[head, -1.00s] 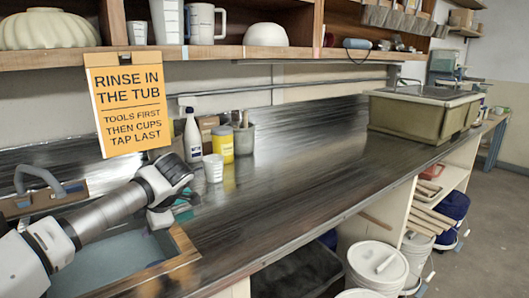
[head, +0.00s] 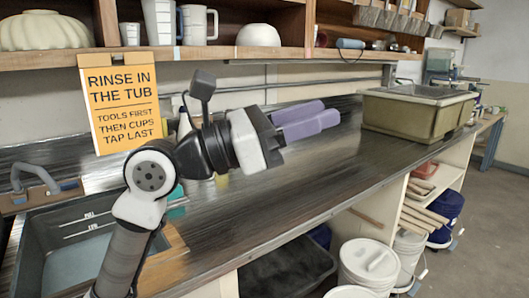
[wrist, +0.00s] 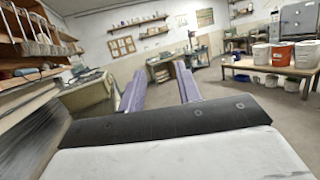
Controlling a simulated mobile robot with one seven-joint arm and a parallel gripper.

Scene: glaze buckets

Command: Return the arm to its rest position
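My arm is raised above the left part of the dark counter (head: 300,185) in the head view, bent at a grey-and-white joint. My gripper (head: 326,116) is held level, pointing right, well above the counter. Its two purple fingers also show in the wrist view (wrist: 161,88). They are apart with nothing between them, so it is open and empty. The wrist camera looks across the room. The arm hides much of the counter's back left, where bottles and containers stand.
A grey sink (head: 75,262) with a tap (head: 38,178) lies at left. An orange sign (head: 120,102) and shelf (head: 240,52) are behind the arm. A tub (head: 415,115) stands far right. White buckets (head: 368,264) sit below. The wrist view shows a table with buckets (wrist: 281,53).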

